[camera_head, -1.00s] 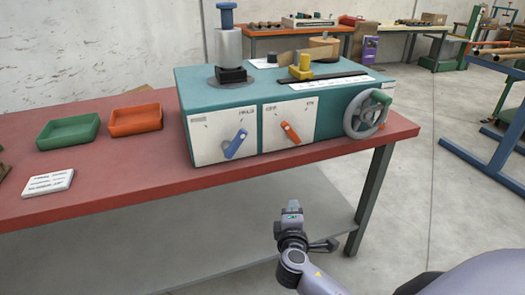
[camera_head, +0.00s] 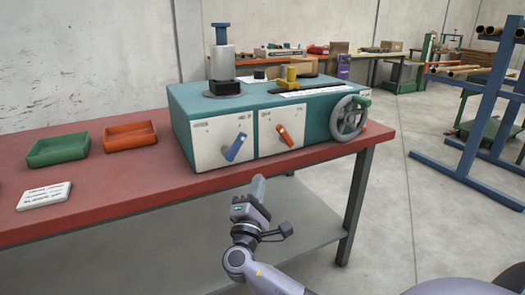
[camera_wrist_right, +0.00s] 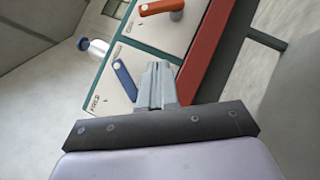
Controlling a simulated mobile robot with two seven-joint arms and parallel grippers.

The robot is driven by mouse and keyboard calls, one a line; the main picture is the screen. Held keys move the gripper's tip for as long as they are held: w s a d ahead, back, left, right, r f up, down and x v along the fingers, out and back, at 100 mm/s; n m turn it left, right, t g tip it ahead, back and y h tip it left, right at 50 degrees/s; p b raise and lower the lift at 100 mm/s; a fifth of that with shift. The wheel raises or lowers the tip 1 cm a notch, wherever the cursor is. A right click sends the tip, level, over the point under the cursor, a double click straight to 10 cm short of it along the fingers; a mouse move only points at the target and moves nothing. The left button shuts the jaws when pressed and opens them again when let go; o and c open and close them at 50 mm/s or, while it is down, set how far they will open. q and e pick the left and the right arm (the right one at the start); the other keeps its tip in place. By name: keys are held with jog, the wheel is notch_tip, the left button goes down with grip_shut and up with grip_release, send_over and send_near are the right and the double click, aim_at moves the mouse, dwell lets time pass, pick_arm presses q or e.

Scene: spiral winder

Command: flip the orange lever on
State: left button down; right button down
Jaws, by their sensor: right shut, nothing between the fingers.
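The orange lever (camera_head: 285,135) sits on the right white panel of the teal machine (camera_head: 300,101), tilted with its upper end to the left. It also shows at the top of the right wrist view (camera_wrist_right: 160,7). A blue lever (camera_head: 236,147) is on the left white panel, tilted to the right; it is close to my fingers in the right wrist view (camera_wrist_right: 125,80). My right gripper (camera_head: 258,188) is shut and empty, in front of the red table's front edge and below the panels, touching neither lever. My left gripper is not in view.
A grey handwheel (camera_head: 350,118) is on the machine's right end. A green tray (camera_head: 58,149), an orange tray (camera_head: 130,136) and a white card (camera_head: 44,195) lie on the red table (camera_head: 130,190) at left.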

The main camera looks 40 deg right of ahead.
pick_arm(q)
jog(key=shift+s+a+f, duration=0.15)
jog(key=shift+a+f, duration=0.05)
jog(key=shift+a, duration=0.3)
pick_arm(e)
jog(key=shift+a+r+h, duration=0.4)
jog(key=shift+a+r, duration=0.15)
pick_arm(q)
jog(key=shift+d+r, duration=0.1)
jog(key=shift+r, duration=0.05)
